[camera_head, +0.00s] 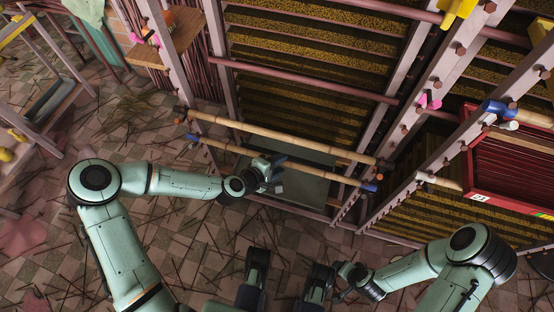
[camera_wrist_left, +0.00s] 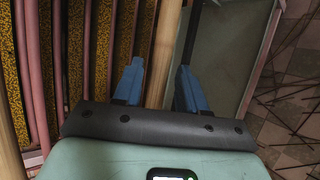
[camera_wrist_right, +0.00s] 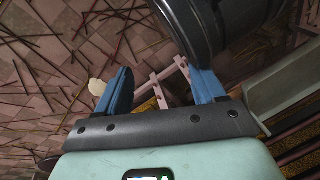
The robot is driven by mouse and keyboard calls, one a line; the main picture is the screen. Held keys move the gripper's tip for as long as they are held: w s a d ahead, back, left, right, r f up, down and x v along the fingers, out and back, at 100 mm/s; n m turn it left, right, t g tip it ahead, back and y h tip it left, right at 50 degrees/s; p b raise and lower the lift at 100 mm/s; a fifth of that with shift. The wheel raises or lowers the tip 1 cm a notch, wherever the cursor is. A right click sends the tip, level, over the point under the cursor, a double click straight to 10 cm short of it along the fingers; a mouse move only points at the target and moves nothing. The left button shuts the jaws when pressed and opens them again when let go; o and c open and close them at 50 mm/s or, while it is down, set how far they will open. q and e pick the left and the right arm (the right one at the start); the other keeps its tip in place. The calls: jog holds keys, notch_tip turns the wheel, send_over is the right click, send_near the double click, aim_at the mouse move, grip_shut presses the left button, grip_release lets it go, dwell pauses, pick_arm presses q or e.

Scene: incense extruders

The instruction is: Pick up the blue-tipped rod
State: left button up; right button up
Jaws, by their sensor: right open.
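The blue-tipped rod (camera_head: 225,148) is a long pale wooden pole lying across the rack front, with a blue tip at its right end. My left gripper (camera_head: 278,174) is at the middle of this rod. In the left wrist view, a pale rod (camera_wrist_left: 166,45) runs between the blue fingers of the left gripper (camera_wrist_left: 159,84), with a gap beside the right finger. The fingers look open; contact cannot be told. My right gripper (camera_wrist_right: 161,84) is open and empty, low at the front, pointing over the floor.
A similar pale rod with dark tips (camera_head: 260,130) lies parallel just behind. Rack posts (camera_head: 406,115) and a red-framed box (camera_head: 490,165) stand to the right. A grey-green tray (camera_head: 300,190) is below the rods. Loose sticks litter the tiled floor (camera_head: 180,255).

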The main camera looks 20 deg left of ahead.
pick_arm(q)
grip_shut()
